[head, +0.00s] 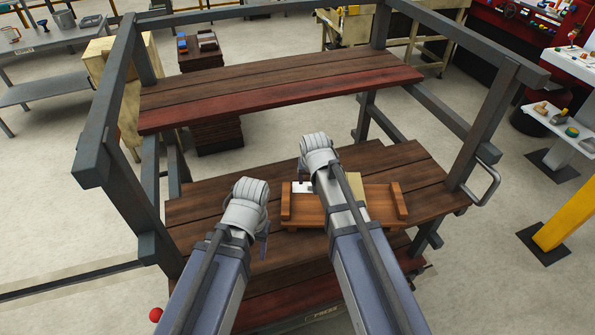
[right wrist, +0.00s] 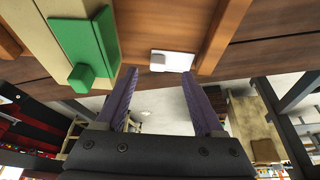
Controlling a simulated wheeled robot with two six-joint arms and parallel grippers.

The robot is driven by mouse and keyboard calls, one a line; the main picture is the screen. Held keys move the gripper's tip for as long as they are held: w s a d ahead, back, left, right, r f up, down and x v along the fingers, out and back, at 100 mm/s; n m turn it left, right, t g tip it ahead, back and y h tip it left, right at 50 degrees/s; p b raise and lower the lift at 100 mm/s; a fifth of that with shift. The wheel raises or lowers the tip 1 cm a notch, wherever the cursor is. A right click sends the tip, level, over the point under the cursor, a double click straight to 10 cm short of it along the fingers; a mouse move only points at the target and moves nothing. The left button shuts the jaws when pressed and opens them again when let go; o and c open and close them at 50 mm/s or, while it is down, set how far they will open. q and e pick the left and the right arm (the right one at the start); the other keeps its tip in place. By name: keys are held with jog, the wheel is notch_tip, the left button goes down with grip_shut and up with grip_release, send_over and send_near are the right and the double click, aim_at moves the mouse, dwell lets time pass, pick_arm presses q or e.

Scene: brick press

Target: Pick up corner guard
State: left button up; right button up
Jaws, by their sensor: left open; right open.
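A small white piece with a raised block (right wrist: 172,60) lies in the wooden tray in the right wrist view, beside a tray wall. It also shows in the head view (head: 301,187), partly covered by my right arm. It looks like the corner guard, but its shape is not clear. My right gripper (right wrist: 160,88) is open and empty, its two purple fingers apart, with the white piece ahead between the fingertip directions. In the head view my right arm hides that gripper. My left gripper (head: 263,243) hangs over the bench left of the tray, open; its fingers are mostly hidden.
The wooden tray (head: 385,215) sits on the dark plank bench (head: 205,212). A tan block (head: 356,184) lies in it; a green part (right wrist: 84,45) with a knob rests on the tan block. A raised plank shelf (head: 270,85) and grey frame posts surround the bench.

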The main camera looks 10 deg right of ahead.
aim_at(312, 183)
jog(key=shift+w+f+b, duration=0.2)
jog(key=shift+w+b, duration=0.35)
jog(key=shift+w, duration=0.35)
jog(key=shift+b+x, duration=0.75)
jog(key=shift+x, duration=0.1)
pick_arm(q)
notch_tip(312, 183, down, 2)
jog(key=shift+w, duration=0.15)
pick_arm(e)
jog(key=shift+d+r, duration=0.1)
pick_arm(q)
notch_tip(312, 183, down, 5)
jog(key=b, duration=0.5)
pick_arm(e)
jog(key=x, duration=0.5)
jog(key=shift+s+d, duration=0.1)
jog(key=shift+d, duration=0.05)
pick_arm(q)
jog(key=shift+r, duration=0.1)
pick_arm(e)
grip_shut()
